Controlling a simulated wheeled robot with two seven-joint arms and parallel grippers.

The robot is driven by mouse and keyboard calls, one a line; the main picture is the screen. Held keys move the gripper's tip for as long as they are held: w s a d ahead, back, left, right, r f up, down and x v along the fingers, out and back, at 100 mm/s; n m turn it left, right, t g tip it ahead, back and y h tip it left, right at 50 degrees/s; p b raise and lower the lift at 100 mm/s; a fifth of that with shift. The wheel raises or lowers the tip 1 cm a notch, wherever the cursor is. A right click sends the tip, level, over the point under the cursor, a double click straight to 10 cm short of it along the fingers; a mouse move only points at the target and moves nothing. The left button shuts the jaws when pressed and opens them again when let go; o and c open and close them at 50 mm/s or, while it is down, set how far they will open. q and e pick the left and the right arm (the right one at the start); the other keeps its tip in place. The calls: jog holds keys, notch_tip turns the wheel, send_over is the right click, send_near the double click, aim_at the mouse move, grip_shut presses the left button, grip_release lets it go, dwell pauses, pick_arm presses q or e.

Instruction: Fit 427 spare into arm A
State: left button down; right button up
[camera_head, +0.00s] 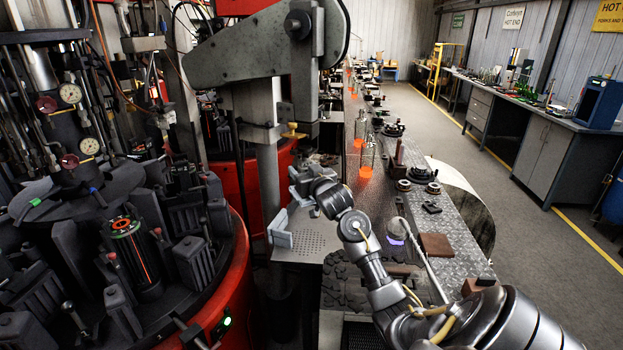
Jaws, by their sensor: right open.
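My right gripper (284,212) is open, with pale grey fingers spread apart. It is over the perforated plate at the left end of the long metal bench, and nothing shows between the fingers. A rotary machine with a red rim (236,292) fills the left side and carries several dark mould blocks. A dark cylinder (137,258) with orange stripes and a green-edged top stands upright among them, apart from my gripper. No label reading 427 or A is legible, so I cannot tell which part is the spare or which is arm A. My left gripper is out of view.
A large grey machine arm (256,52) and its post stand just beyond my right gripper. The bench (455,248) holds dark fittings, a brown block (436,246) and glowing orange pieces (365,171). The floor (560,255) at the right is clear.

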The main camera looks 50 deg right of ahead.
jog(key=b+v, duration=0.2)
jog(key=v, duration=0.7)
jog(key=shift+s+r, duration=0.1)
